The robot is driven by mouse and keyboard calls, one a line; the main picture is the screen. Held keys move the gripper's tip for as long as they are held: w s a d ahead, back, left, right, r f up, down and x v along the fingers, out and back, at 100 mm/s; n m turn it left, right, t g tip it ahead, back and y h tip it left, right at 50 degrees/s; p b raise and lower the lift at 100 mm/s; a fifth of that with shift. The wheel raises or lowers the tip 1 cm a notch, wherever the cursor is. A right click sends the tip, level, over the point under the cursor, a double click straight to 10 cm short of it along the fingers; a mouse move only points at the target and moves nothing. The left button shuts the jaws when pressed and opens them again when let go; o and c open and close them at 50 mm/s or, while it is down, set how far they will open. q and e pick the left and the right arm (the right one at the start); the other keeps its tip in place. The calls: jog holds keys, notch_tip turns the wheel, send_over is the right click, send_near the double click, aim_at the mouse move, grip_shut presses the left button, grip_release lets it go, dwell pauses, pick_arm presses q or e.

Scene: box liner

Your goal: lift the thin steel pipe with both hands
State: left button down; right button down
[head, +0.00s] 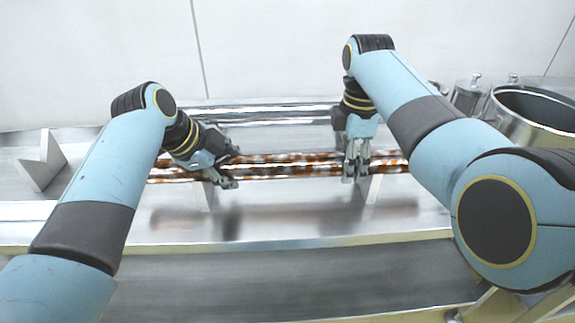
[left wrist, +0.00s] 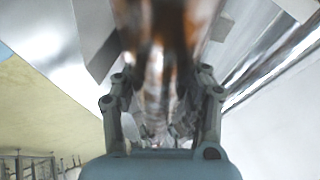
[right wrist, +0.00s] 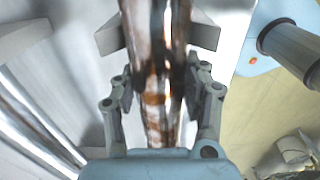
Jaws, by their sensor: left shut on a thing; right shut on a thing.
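The thin steel pipe (head: 290,165) is shiny with brown rust-like patches and lies level across the middle of the head view. My left gripper (head: 222,172) is shut on its left part. My right gripper (head: 356,162) is shut on it further right. In the left wrist view the pipe (left wrist: 155,60) runs between the fingers (left wrist: 160,115), blurred. In the right wrist view the pipe (right wrist: 157,75) passes between both fingers (right wrist: 158,100). The fingers hide short stretches of it. I cannot tell whether it touches the supports below.
A V-shaped grey block (head: 42,165) stands at the left on the metal bench (head: 300,222). A support (head: 372,190) shows under the pipe near my right gripper. Shiny bars (head: 270,115) run behind the pipe. A round metal container (head: 535,112) stands at the right.

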pick_arm(q)
jog(key=shift+r, duration=0.25)
pick_arm(e)
jog(key=shift+w+r, duration=0.15)
jog(key=shift+r, duration=0.1)
